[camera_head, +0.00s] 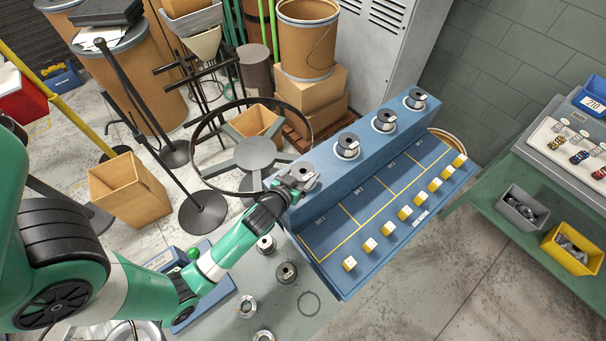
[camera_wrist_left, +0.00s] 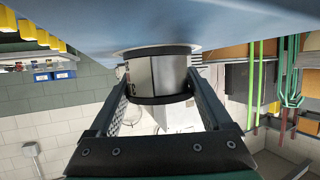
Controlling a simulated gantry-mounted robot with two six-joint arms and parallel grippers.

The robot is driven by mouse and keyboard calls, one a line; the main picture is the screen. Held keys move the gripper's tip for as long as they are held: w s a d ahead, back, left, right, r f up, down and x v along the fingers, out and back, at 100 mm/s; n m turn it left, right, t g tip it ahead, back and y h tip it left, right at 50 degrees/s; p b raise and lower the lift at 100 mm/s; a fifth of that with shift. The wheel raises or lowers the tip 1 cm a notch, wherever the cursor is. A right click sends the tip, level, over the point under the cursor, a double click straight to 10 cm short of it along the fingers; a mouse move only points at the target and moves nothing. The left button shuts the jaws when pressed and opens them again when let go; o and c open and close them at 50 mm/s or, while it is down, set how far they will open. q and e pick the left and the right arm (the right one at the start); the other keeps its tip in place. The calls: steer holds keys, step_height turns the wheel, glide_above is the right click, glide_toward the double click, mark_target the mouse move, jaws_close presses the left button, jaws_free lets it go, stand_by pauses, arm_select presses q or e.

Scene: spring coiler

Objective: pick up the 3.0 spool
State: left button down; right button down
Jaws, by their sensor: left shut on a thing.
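My left gripper (camera_head: 296,184) is at the near end of the blue rack and is shut on a spool (camera_head: 304,173). In the left wrist view the gripper (camera_wrist_left: 160,105) has its two fingers on either side of this silver and black spool (camera_wrist_left: 158,75), whose flange is close to the blue surface (camera_wrist_left: 120,20). I cannot tell whether the spool touches the rack. No 3.0 marking is readable, so I cannot tell which spool is the 3.0 one. My right gripper is not in view.
Similar spools (camera_head: 347,146) sit along the blue rack (camera_head: 330,225), which has yellow-lined bays and pale blocks. Several metal spools or rings (camera_head: 286,272) stand on the grey table below. A green bench (camera_head: 500,205) with bins is at right. A round reel stand (camera_head: 254,153) is behind.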

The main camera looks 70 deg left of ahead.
mark_target(303, 167)
arm_select(q)
steer(key=shift+r, duration=0.2)
steer(key=shift+r, duration=0.25)
step_height(303, 167, up, 2)
steer(key=shift+r+p, duration=0.25)
steer(key=shift+p, duration=0.45)
steer(key=d+r+p, duration=0.9)
steer(key=d+p, duration=0.5)
steer(key=p, duration=0.1)
steer(key=shift+w+r, duration=0.2)
steer(key=shift+r, duration=0.15)
